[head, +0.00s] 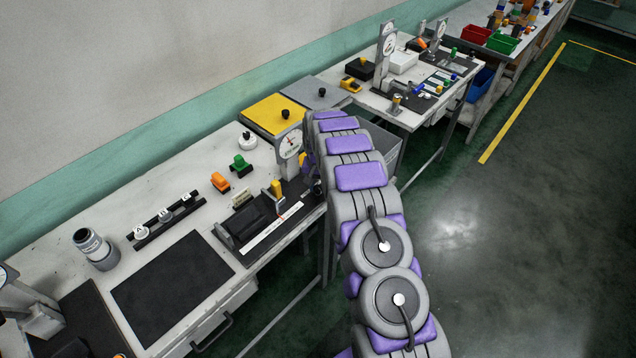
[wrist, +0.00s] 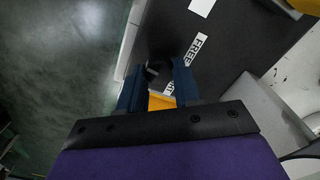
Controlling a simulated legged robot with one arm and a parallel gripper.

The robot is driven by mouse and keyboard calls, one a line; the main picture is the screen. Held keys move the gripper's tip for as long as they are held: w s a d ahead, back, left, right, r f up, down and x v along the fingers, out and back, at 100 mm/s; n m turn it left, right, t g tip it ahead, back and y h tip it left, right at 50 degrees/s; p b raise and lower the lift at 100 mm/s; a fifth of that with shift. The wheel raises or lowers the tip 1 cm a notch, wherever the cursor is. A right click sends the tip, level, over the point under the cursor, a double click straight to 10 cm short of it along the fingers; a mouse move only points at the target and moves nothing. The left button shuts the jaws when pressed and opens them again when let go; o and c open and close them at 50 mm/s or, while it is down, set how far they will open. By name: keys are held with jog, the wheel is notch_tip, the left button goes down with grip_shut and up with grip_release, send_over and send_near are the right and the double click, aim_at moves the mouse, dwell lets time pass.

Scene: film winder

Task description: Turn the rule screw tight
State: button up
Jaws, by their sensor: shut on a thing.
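In the wrist view my gripper (wrist: 158,80) points down at a dark panel, its two blue fingers on either side of a small part. That part has a dark round end (wrist: 154,70) and an orange body (wrist: 162,102); I take it as the rule screw. My gripper is shut on it, and the fingers hide its sides. A white label reading FREE (wrist: 199,46) lies just beyond the fingers, and a second label beside the right finger is partly covered.
In the head view a black fixture with a white rule strip (head: 272,232) sits on the near bench, beside a dial gauge (head: 290,143). Orange (head: 220,182) and green (head: 239,163) parts stand left of it. A black mat (head: 172,287) is clear. Open floor lies right.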

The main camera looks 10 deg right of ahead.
aim_at(317, 187)
jog(key=m+p, duration=0.1)
jog(key=m, duration=0.1)
jog(key=m+p, duration=0.1)
jog(key=m, duration=0.2)
jog(key=shift+w+r+m, duration=0.1)
jog(key=shift+r+m, duration=0.1)
jog(key=shift+m, duration=0.1)
jog(key=m+p, duration=0.2)
jog(key=m, duration=0.2)
jog(key=shift+m, duration=0.4)
jog(key=o, duration=1)
jog(key=shift+f, duration=0.15)
jog(key=shift+o, duration=0.2)
notch_tip(317, 187, up, 17)
jog(key=shift+p, duration=0.3)
